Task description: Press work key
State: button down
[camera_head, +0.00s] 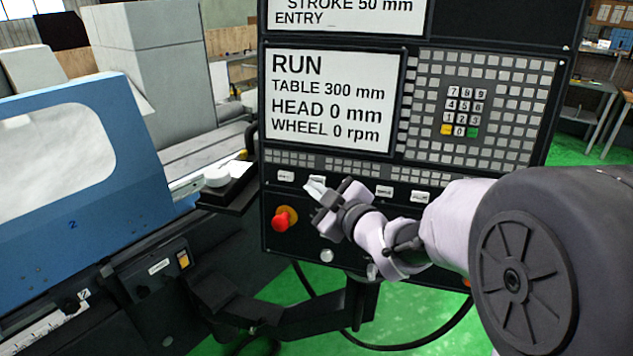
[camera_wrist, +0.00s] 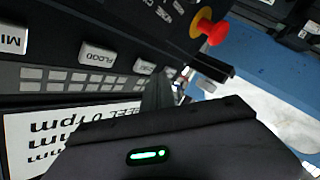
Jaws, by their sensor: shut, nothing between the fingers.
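The row of white labelled keys runs along the lower part of the control panel. In the head view, my gripper (camera_head: 314,187) is in front of this row, its fingertips by the second key from the left (camera_head: 316,178) and partly covering it. The wrist view shows the keys upside down: a flood key (camera_wrist: 98,55) and a smaller key (camera_wrist: 145,67) close to my fingers, its label too small to read. I cannot tell for sure which is the work key, or whether my fingertips touch one. My gripper is shut and empty.
A red emergency stop knob (camera_head: 284,218) on a yellow ring sits below and left of my gripper. The screen (camera_head: 333,98) above reads RUN, HEAD 0 mm, WHEEL 0 rpm. A number keypad (camera_head: 462,110) is at the upper right. The blue machine cover (camera_head: 85,200) stands left.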

jog(key=shift+w, duration=0.1)
jog(key=shift+w+d+f, duration=0.1)
jog(key=shift+w+d, duration=0.05)
jog(key=shift+w, duration=0.2)
jog(key=shift+w+d+b, duration=0.1)
jog(key=shift+w+b, duration=0.25)
dwell(0.8)
dwell(0.3)
jog(key=shift+s+a+b, duration=0.25)
jog(key=shift+s+b, duration=0.15)
jog(key=shift+s, duration=0.35)
jog(key=s, duration=0.1)
jog(key=s+a+b, duration=0.1)
jog(key=s, duration=0.1)
jog(key=s+r, duration=0.1)
jog(key=shift+s+a+b, duration=0.15)
jog(key=shift+s+b, duration=0.15)
jog(key=shift+s, duration=0.1)
